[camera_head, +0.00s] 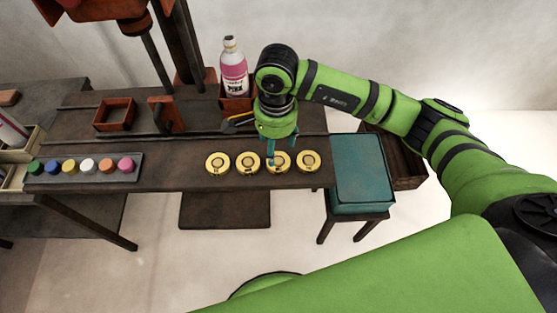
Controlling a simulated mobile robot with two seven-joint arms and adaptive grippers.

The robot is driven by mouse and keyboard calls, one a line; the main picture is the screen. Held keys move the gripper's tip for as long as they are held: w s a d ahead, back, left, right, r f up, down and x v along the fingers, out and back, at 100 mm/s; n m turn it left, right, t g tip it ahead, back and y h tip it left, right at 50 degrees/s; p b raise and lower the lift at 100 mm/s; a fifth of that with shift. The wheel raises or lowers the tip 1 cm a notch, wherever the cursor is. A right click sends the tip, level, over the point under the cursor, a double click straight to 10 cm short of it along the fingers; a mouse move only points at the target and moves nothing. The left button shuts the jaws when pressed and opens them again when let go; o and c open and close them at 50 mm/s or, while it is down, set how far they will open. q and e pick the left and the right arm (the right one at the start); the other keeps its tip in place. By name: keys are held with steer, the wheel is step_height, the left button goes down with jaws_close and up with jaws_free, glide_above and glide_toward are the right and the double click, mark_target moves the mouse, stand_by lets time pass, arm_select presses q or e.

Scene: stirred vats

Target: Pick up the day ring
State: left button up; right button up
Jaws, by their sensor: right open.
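Several yellow round pieces with a ring-like marking lie in a row along the front of the dark wooden bench (165,183). I cannot tell which of them is the day ring. From left to right there are a first yellow piece (218,162), a second (248,162), a third (279,162) and one at the right end (308,161). My right gripper (283,152) points down over the third piece, with its teal fingers apart. One finger covers part of that piece, and I cannot tell whether they touch. My left gripper is out of view.
A rack of coloured knobs (84,168) sits at the bench's left. A pink-labelled bottle (233,70) stands behind my right gripper.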

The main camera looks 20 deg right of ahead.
mark_target(278, 161)
steer(key=shift+d+f, duration=0.3)
step_height(278, 161, down, 5)
steer(key=p, duration=0.2)
steer(key=shift+d+f+p, duration=0.1)
steer(key=shift+f+p, duration=0.1)
steer(key=shift+p, duration=0.2)
steer(key=shift+f, duration=0.45)
steer(key=c, duration=0.4)
